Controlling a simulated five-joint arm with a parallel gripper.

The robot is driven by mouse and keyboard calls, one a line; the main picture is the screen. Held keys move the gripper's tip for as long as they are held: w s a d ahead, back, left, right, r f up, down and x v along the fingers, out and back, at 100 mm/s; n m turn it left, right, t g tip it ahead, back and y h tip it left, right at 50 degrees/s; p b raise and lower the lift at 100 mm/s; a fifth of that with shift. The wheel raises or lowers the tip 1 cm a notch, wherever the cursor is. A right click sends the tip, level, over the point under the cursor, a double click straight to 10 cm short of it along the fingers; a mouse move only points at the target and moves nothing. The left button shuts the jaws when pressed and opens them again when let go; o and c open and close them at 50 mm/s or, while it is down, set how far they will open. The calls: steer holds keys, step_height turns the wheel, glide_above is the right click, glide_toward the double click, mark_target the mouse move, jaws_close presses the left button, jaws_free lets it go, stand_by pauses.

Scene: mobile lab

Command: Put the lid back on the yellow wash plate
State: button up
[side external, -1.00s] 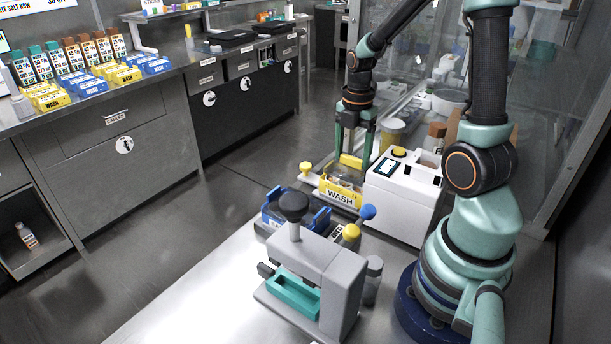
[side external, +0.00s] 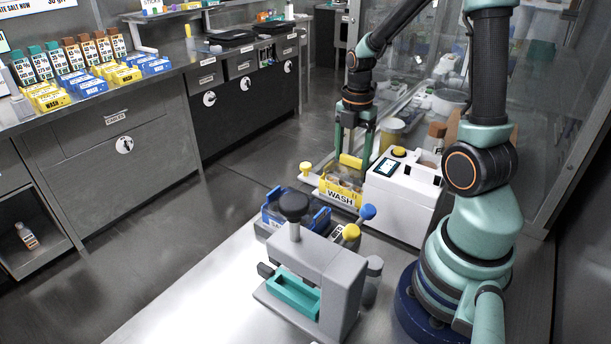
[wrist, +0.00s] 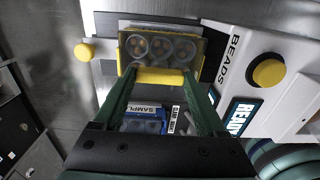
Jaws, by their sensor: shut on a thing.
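The yellow wash plate (side external: 340,198), labelled WASH, stands beside the white instrument. Its round wells (wrist: 160,47) show in the wrist view, just beyond my fingertips. My gripper (side external: 353,160) points down above the back of the plate. It is shut on a yellow bar (side external: 351,161), which lies across between the fingertips in the wrist view (wrist: 160,76). The bar looks like the grip of the lid.
The white BEADS instrument (side external: 408,193) stands close on the right. A yellow knob (side external: 306,168) is on the left. A blue SAMPLE plate (side external: 272,220) and a grey press (side external: 310,270) with a teal tray stand nearer the camera. A glass panel is behind.

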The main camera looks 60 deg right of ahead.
mark_target(352, 157)
steer(key=shift+f, duration=1.65)
steer(key=o, duration=1.3)
steer(key=shift+c, duration=0.2)
step_height(352, 157, up, 12)
steer(key=shift+r, duration=0.1)
